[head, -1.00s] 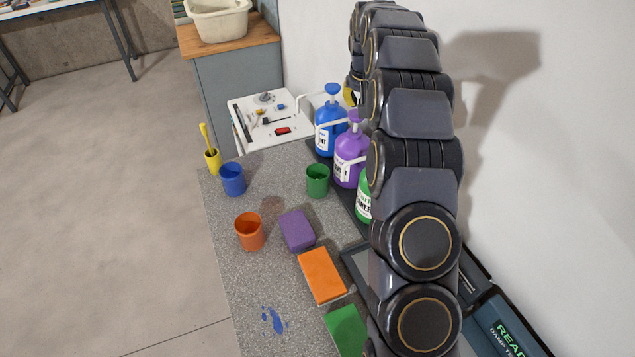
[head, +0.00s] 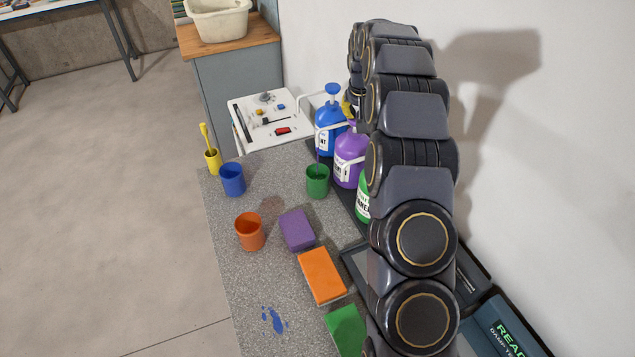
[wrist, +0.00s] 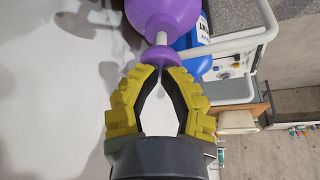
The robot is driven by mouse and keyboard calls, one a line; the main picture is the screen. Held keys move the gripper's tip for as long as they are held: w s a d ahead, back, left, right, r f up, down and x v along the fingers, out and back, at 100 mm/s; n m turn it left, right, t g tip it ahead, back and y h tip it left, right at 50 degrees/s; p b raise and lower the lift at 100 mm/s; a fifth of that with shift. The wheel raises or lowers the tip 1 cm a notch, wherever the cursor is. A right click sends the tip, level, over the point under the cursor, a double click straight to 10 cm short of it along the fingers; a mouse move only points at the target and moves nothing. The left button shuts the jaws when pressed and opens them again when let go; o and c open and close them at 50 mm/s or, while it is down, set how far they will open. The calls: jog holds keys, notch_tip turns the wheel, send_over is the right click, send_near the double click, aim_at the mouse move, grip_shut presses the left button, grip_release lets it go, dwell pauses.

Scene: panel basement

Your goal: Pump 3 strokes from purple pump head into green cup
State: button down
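The purple pump bottle (head: 351,146) stands behind the green cup (head: 318,182), to its right. Its spout reaches toward the cup. In the wrist view, the purple pump head (wrist: 158,59) lies right at the tips of my gripper (wrist: 162,70). The two yellow fingers bow outward and their tips come together, with nothing seen between them. In the head view my arm hides most of the gripper and the pump head. The cup's inside is too small to judge.
A blue pump bottle (head: 329,128) and a partly hidden green bottle (head: 363,197) flank the purple one. A blue cup (head: 233,180), orange cup (head: 250,231), purple sponge (head: 297,230) and orange sponge (head: 322,275) stand on the grey counter.

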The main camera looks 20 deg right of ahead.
jog(key=shift+f, duration=0.75)
jog(key=shift+s, duration=0.1)
jog(key=shift+r, duration=2.75)
notch_tip(320, 180, up, 6)
